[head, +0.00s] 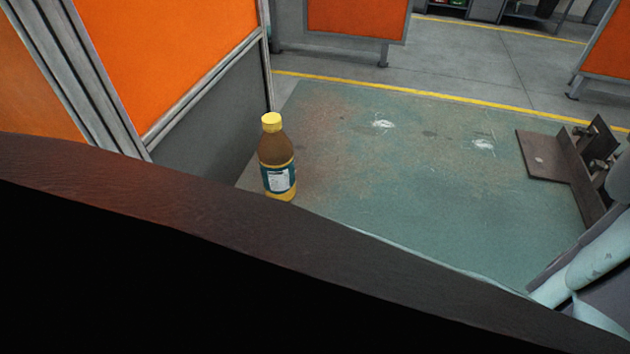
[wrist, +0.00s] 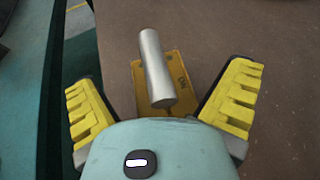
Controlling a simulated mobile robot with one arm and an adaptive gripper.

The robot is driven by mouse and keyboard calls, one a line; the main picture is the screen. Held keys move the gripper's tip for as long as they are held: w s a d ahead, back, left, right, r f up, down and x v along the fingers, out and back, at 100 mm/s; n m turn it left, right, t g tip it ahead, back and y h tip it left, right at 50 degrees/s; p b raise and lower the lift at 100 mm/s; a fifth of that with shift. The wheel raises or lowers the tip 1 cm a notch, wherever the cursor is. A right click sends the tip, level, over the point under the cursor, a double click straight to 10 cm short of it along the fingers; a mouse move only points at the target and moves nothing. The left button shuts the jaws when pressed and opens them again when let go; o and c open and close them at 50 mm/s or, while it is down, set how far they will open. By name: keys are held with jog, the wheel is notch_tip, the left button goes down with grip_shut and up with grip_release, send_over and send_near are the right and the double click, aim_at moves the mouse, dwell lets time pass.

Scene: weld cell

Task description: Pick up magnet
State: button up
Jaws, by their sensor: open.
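The magnet (wrist: 152,58) shows in the wrist view as a silver cylinder over a yellow plate with "ON" lettering. It rests on a brown surface (wrist: 215,28). My gripper (wrist: 160,82) has its two yellow-padded fingers spread wide, one on each side of the magnet. There is a gap between each finger and the magnet, and nothing is held. The near end of the magnet lies close to the pale gripper body, which may hide part of the plate. I do not see the magnet or the gripper fingers in the head view.
In the head view a brown bottle with a yellow cap (head: 277,160) stands beyond a dark brown edge (head: 150,190). Orange panels (head: 165,55) stand at the left. A rusty metal bracket (head: 545,155) is at the right. The green floor area (head: 430,180) between is mostly clear.

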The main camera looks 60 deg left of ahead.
jog(key=c, duration=1.5)
